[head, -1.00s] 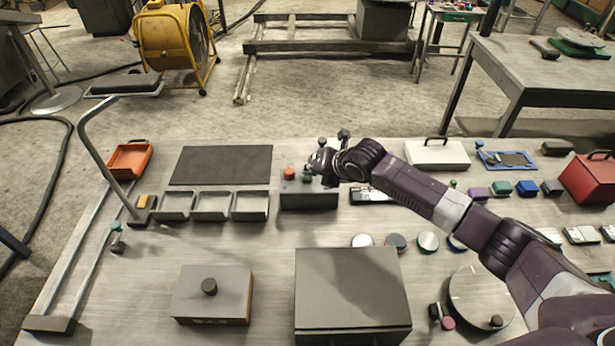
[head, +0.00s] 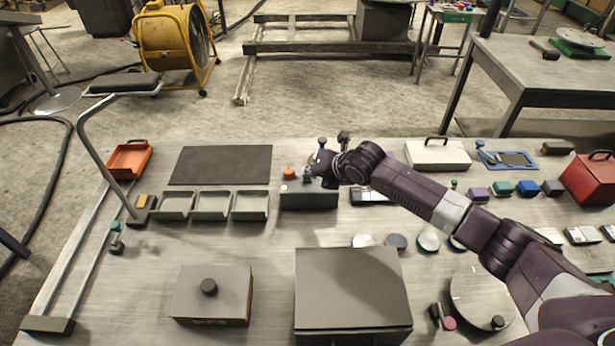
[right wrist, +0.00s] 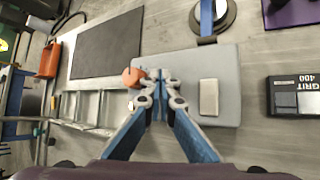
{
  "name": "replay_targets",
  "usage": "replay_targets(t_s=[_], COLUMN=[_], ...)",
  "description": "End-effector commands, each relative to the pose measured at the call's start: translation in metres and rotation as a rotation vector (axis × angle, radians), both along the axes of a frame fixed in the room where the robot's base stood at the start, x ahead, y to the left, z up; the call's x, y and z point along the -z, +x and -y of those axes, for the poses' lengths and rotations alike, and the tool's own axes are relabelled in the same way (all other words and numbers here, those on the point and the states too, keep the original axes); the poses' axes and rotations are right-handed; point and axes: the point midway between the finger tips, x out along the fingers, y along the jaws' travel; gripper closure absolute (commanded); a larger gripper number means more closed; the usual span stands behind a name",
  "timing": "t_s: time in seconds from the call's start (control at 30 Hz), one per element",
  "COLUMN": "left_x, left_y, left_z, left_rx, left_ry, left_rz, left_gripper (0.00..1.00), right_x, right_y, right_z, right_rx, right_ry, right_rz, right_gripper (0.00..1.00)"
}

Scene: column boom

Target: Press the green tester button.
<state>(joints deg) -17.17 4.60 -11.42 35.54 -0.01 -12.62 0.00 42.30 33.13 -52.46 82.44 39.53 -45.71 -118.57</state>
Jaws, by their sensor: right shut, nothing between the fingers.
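The tester is a grey box (head: 310,198) at the back middle of the bench, with an orange button (head: 289,173) on its left. It also shows in the right wrist view as a grey panel (right wrist: 225,70) with the orange button (right wrist: 133,77) and a pale rectangle (right wrist: 209,97). My right gripper (head: 308,178) is shut and empty, its fingertips over the tester top just right of the orange button. In the right wrist view its fingertips (right wrist: 160,75) lie over the panel. The green button is hidden behind them; contact cannot be told. My left gripper is not in view.
Three open trays (head: 212,205) and a dark mat (head: 222,165) lie left of the tester. A black GRIT 400 box (right wrist: 295,97) lies right of it. A large grey box (head: 350,290) and a knobbed box (head: 212,290) stand in front.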

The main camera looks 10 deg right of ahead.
Motion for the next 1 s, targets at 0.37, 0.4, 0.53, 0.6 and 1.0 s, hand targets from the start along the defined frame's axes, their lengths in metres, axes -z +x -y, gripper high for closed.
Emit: replay_targets(t_s=[0.37, 0.4, 0.53, 0.6, 1.0], left_x=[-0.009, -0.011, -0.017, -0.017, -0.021], left_y=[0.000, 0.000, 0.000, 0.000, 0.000], left_z=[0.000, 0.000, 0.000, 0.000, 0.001], left_rx=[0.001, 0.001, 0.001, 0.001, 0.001], left_ry=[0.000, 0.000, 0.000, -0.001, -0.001], left_rz=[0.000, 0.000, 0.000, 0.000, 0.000], left_gripper=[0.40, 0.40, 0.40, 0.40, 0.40], right_x=[-0.008, -0.010, -0.017, -0.018, -0.023], right_y=[-0.001, -0.001, -0.001, -0.001, 0.000], right_z=[0.000, 0.000, 0.000, 0.000, 0.000], right_rx=[0.000, 0.000, -0.001, -0.001, 0.000], right_ry=[-0.001, -0.001, -0.002, -0.002, -0.001], right_rz=[-0.003, -0.003, -0.002, -0.002, -0.001], right_gripper=[1.00, 1.00, 1.00, 1.00, 1.00])
